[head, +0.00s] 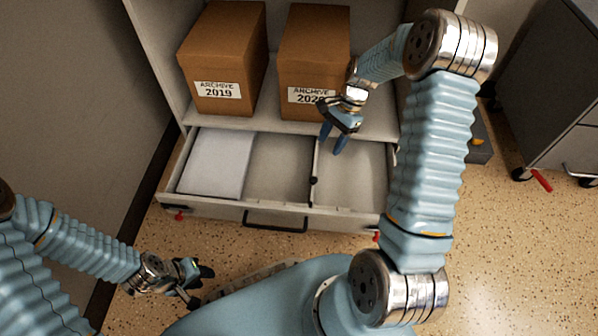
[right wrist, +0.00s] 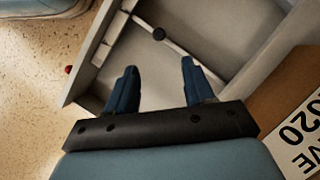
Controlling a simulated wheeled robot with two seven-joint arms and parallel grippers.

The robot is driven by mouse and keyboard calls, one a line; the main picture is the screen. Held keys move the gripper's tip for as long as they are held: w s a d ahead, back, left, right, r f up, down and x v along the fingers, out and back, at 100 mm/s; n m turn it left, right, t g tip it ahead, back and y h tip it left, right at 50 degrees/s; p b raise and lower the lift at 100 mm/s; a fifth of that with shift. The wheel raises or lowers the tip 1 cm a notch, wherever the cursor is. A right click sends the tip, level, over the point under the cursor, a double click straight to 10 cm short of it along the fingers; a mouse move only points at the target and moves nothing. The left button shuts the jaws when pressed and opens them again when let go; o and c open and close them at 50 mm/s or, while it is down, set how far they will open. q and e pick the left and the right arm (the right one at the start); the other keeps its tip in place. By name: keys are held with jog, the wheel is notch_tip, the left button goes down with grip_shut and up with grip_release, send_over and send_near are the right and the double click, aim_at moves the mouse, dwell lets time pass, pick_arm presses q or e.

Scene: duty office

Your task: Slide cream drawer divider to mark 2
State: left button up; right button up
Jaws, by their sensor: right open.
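My left gripper (head: 204,287) looks open and empty, low in front of the drawer. I cannot make out numbered marks.
White paper (head: 215,165) fills the drawer's left compartment; the middle and right ones look empty. Boxes labelled 2019 (head: 222,60) and 2020 (head: 313,50) stand on the shelf behind, the latter close to my right gripper. A grey cabinet (head: 550,90) stands at right.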

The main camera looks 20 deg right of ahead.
aim_at(313, 179)
jog(key=b+x, duration=0.3)
jog(key=x, duration=1)
jog(key=shift+s+a+f, duration=0.15)
jog(key=shift+c, duration=0.4)
grip_shut()
